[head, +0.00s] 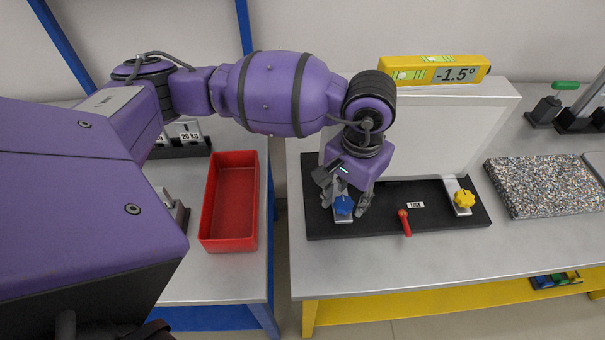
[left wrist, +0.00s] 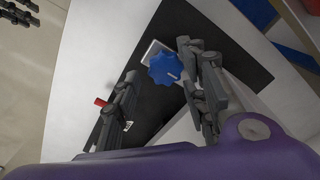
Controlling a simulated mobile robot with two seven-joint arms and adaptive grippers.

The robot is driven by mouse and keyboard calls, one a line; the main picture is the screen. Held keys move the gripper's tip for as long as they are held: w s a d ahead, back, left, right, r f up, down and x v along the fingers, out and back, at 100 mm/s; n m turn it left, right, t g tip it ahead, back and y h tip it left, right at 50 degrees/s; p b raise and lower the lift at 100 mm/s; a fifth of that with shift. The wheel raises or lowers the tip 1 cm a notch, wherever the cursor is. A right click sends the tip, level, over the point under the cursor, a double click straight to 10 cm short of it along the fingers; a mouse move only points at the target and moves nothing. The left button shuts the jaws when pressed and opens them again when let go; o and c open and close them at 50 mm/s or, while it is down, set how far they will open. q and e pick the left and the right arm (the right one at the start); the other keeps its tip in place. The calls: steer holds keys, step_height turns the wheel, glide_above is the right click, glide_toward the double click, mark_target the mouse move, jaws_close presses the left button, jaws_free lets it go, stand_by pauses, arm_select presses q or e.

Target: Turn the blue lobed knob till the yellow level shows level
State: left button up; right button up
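The blue lobed knob (head: 343,205) sits on a metal bracket at the left of a black base plate (head: 321,222). My left gripper (head: 352,206) is over it from above, fingers apart. In the left wrist view the knob (left wrist: 165,68) lies between the open fingers (left wrist: 160,92), nearer the right finger; I cannot tell whether that finger touches it. The yellow level (head: 432,70) rests on top of the white panel (head: 450,120) and its display reads -1.5°.
A yellow lobed knob (head: 464,199) sits on the plate's right bracket. A red-handled lever (head: 404,220) stands between the knobs beside a small label. A red tray (head: 208,212) is on the left table. A speckled slab (head: 545,185) lies to the right.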

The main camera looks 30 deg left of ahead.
arm_select(q)
steer(key=shift+f, duration=0.75)
jaws_close()
steer(key=shift+d+r, duration=0.1)
steer(key=shift+d, duration=0.05)
steer(key=shift+n, duration=0.5)
